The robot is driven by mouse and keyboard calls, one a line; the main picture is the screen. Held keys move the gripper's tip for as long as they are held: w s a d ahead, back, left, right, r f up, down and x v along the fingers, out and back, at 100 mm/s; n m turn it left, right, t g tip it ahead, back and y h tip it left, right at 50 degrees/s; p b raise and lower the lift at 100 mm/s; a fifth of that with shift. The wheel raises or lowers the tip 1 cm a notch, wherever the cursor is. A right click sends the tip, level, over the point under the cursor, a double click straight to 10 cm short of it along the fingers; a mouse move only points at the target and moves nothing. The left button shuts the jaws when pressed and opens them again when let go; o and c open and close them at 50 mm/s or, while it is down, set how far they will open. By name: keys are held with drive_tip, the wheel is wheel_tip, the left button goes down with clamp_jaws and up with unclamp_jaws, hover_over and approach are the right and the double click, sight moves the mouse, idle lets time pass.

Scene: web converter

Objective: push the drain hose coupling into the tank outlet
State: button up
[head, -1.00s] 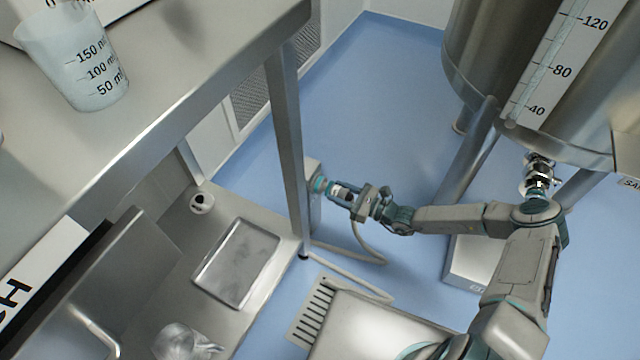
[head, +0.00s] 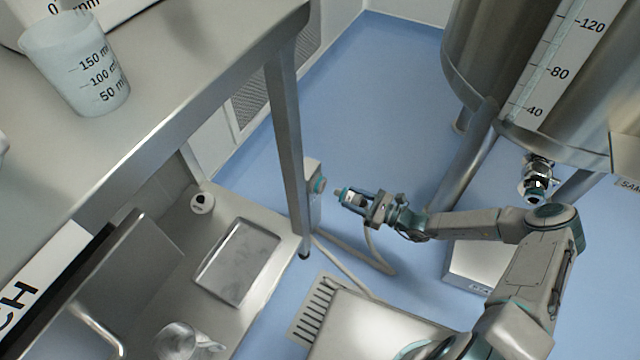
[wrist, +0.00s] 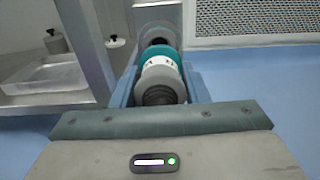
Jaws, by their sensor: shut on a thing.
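The drain hose coupling (head: 347,196) is between the fingers of my gripper (head: 352,198), in the air just right of the bench leg. In the wrist view the coupling (wrist: 160,72), with grey, white and teal bands, sits between the two blue fingers of my gripper (wrist: 160,80). A pale hose (head: 378,255) hangs from it to the floor. The tank outlet (head: 536,180) is a metal fitting with a dark open end under the tank (head: 560,135), well to the right of my gripper and partly beside my elbow.
A grey holder (head: 316,186) with a teal ring is on the bench leg (head: 287,140), left of the coupling with a gap. Tank legs (head: 462,165) stand between gripper and outlet. A floor grate (head: 312,310) and a metal box (head: 470,265) are below. Blue floor (head: 385,110) lies clear behind.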

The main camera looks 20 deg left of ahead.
drive_tip(key=shift+s+d, duration=0.1)
drive_tip(key=shift+d, duration=0.9)
